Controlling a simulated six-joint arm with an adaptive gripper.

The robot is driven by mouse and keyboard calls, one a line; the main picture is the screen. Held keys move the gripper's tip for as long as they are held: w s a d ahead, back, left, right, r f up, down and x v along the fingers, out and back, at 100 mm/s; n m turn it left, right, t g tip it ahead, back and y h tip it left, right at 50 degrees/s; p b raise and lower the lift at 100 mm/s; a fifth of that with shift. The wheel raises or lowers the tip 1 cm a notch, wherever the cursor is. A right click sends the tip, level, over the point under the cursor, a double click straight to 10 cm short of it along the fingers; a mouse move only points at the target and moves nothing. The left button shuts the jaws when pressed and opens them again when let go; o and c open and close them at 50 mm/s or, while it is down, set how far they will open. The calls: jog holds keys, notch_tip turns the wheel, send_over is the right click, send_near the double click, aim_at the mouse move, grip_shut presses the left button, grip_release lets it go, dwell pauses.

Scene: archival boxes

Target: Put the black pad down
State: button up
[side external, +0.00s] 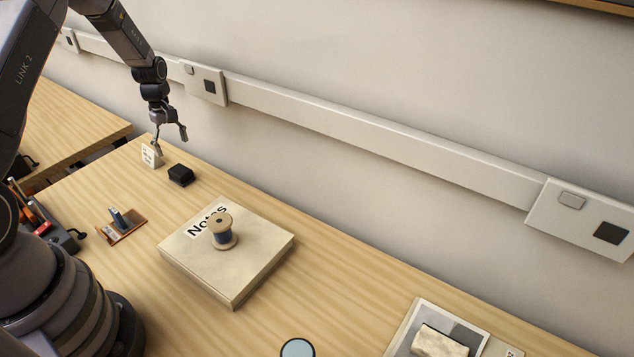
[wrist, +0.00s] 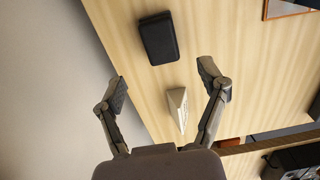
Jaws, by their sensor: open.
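The black pad (side external: 181,174) lies on the wooden table near its far left corner. In the wrist view the black pad (wrist: 159,39) lies flat beyond my fingertips, clear of both. My gripper (side external: 170,143) is open and empty above the table, just behind the pad and over a small white card stand. The wrist view shows my gripper (wrist: 164,82) with its fingers spread wide, with the small white card stand (wrist: 178,108) between them. The card stand also shows in the side view (side external: 152,156), partly behind one finger.
A box marked "Notes" (side external: 250,262) carries a spool of thread (side external: 222,231). A small brown tray (side external: 123,231) with a blue item stands to the left. A framed picture (side external: 461,325) with a pale block lies at front right. The wall runs along the table's back edge.

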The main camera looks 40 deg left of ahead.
jog(key=s+d+r+m+t, duration=0.1)
jog(key=s+d+r+m, duration=0.15)
jog(key=d+r, duration=0.45)
jog(key=s+d+r+m+t, duration=0.1)
jog(key=s+d+r+m, duration=0.15)
jog(key=r, duration=0.85)
jog(key=s+d+r+m+t, duration=0.15)
jog(key=d+r+m, duration=0.3)
jog(key=r, duration=0.45)
jog(key=s+d+r+m, duration=0.1)
jog(key=s+d+m, duration=0.1)
jog(key=s, duration=0.4)
jog(key=s+d+r+m+t, duration=0.1)
jog(key=s+d+r+m, duration=0.1)
jog(key=s, duration=0.5)
jog(key=s+d+r+m+t, duration=0.1)
jog(key=s+d+m, duration=0.3)
jog(key=s+d, duration=0.2)
jog(key=shift+s+r, duration=0.2)
jog(key=shift+r, duration=0.1)
jog(key=shift+m, duration=0.25)
